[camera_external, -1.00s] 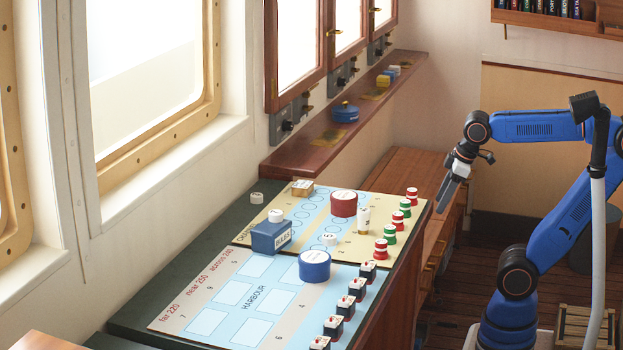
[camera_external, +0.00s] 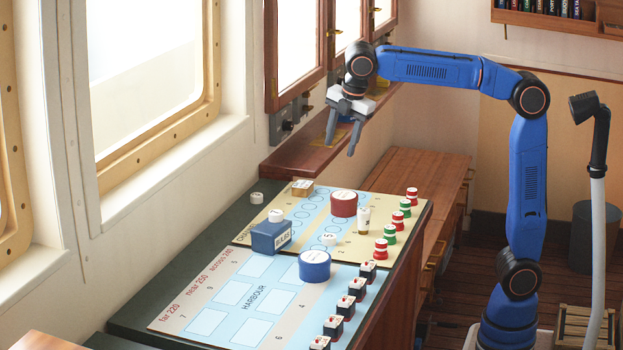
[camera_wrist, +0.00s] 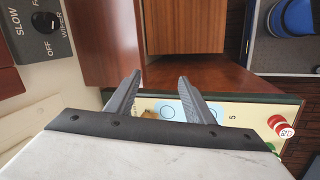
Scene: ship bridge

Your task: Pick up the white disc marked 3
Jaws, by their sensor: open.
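My gripper (camera_external: 341,146) is open and empty, fingers pointing down, in the air above the far end of the chart table. In the wrist view the open fingers (camera_wrist: 160,80) have nothing between them, and no white disc shows clearly there.
A red cylinder (camera_external: 343,204), a blue cylinder (camera_external: 314,267) and a cream upright piece (camera_external: 363,221) stand on the chart. Red and green pieces (camera_external: 389,235) and black blocks (camera_external: 357,289) line its right edge. A wooden shelf (camera_external: 300,153) runs below the windows behind my gripper.

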